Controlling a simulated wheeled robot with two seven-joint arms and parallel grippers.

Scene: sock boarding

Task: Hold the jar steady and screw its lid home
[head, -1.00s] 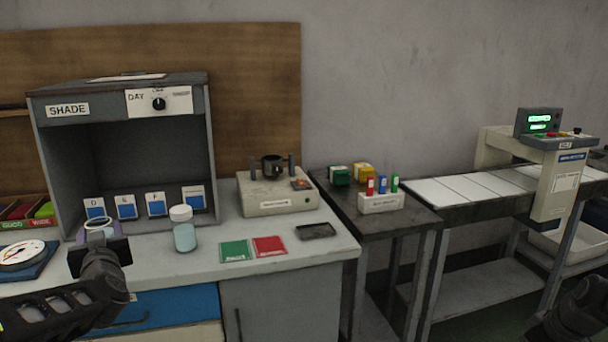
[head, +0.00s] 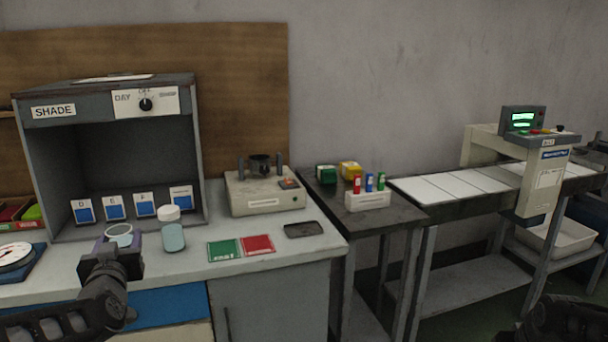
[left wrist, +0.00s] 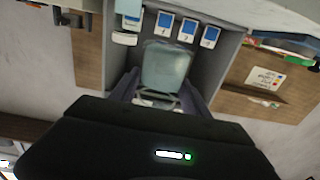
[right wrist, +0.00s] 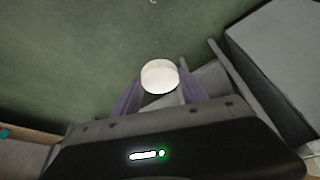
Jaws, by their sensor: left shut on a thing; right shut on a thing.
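My left gripper (head: 115,262) is shut on a clear, open-topped jar (head: 119,234) in front of the shade box. The jar's pale bluish body also shows between the fingers in the left wrist view (left wrist: 165,68). No lid is on its mouth. In the right wrist view, my right gripper (right wrist: 160,92) is shut on a round white lid (right wrist: 160,76) between its purple fingers, over green floor. The lid is well away from the jar. In the head view only a dark part of my right arm shows at the lower right; that gripper is hidden there.
A second jar with a white lid (head: 171,230) stands on the counter (head: 225,275), close right of the held jar. The shade box (head: 110,100) is behind. Green (head: 223,250) and red (head: 258,245) cards, a black tray (head: 303,230) and a grey device (head: 265,195) lie further right.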

